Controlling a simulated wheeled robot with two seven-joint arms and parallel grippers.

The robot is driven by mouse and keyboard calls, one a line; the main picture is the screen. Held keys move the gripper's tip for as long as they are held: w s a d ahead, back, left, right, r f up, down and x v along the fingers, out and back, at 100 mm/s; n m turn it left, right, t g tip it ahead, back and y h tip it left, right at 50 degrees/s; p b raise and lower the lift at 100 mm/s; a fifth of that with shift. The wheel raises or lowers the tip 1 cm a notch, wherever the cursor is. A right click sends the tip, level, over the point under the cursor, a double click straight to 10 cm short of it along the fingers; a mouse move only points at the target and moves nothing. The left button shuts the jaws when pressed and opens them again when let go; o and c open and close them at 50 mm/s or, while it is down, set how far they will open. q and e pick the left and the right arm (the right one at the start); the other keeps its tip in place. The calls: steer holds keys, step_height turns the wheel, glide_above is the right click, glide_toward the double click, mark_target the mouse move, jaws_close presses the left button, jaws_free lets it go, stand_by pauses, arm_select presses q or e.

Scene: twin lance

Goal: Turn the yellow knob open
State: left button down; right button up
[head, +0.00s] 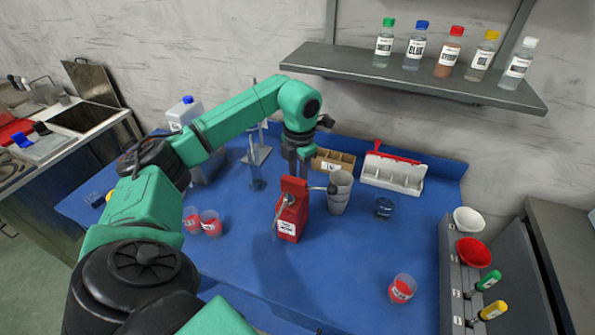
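A yellow handle-like piece (493,310) with a white label sticks out of the grey rack (452,270) at the lower right. I cannot tell for sure that it is the knob. A small yellow spot (108,196) also shows at the blue table's left edge, too small to make out. My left arm reaches in over the table, and my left gripper (297,170) points down just behind the red labelled box (293,215), far from the yellow handle. Its fingertips are partly hidden, so its opening does not show. My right gripper is not in view.
The rack also holds a white funnel (470,220), a red funnel (474,252) and a green handle (489,280). A shelf of bottles (415,78) hangs above.

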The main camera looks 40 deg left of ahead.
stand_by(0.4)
arm_select(q)
steer(key=c, duration=0.6)
jaws_free()
step_height(320, 180, up, 6)
steer(key=shift+d+b, duration=0.15)
steer(key=shift+b, duration=0.55)
step_height(320, 180, up, 9)
steer(key=p, duration=0.4)
steer(key=shift+d+f, duration=0.15)
steer(key=shift+f, duration=0.05)
